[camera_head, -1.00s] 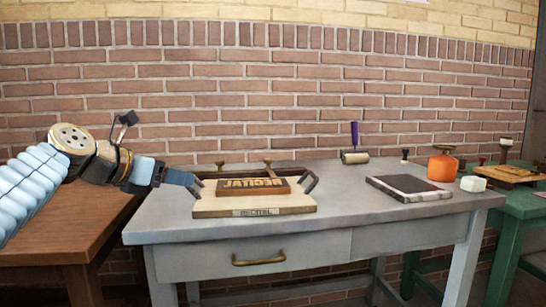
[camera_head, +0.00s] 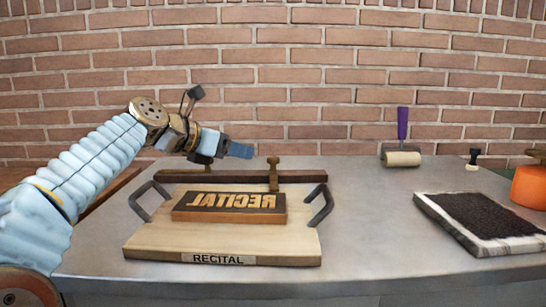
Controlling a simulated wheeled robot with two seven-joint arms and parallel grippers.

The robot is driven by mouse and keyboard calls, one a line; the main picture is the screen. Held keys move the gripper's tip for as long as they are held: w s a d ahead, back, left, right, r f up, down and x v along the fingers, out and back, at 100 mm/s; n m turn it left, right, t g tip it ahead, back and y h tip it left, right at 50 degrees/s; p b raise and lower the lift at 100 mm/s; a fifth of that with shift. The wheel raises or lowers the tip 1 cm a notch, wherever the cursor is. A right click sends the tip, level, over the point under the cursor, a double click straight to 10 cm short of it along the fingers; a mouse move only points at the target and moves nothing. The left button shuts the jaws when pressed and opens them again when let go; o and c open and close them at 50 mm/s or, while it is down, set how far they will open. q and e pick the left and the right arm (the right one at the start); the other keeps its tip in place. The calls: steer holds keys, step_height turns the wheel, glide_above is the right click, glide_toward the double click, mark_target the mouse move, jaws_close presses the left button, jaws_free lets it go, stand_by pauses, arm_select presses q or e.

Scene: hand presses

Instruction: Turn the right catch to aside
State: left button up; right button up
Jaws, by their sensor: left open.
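The right catch (camera_head: 273,174) is a small brass piece with a knob, at the dark wooden bar (camera_head: 305,177) along the back of the wooden press board (camera_head: 155,244). Its lower end reaches the back edge of the type block (camera_head: 229,207), which bears mirrored RECITAL letters. A second brass catch (camera_head: 207,168) sits farther left, partly hidden behind my arm. My left gripper (camera_head: 245,151) is open and empty, just left of the right catch's knob and above the bar. It looks apart from the catch. My right gripper is not in view.
Dark handles stand at the board's left (camera_head: 148,200) and right (camera_head: 319,205). A purple-handled roller (camera_head: 403,158), a small stamp (camera_head: 473,160), a black ink slab (camera_head: 478,217) and an orange pot (camera_head: 530,188) stand to the right. The grey tabletop (camera_head: 375,220) between is clear.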

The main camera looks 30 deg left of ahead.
mark_target(270, 159)
arm_select(q)
steer(key=x, duration=1.1)
steer(key=shift+w+d+f, duration=0.1)
steer(key=shift+w+f, duration=0.05)
steer(key=shift+w, duration=0.1)
jaws_close()
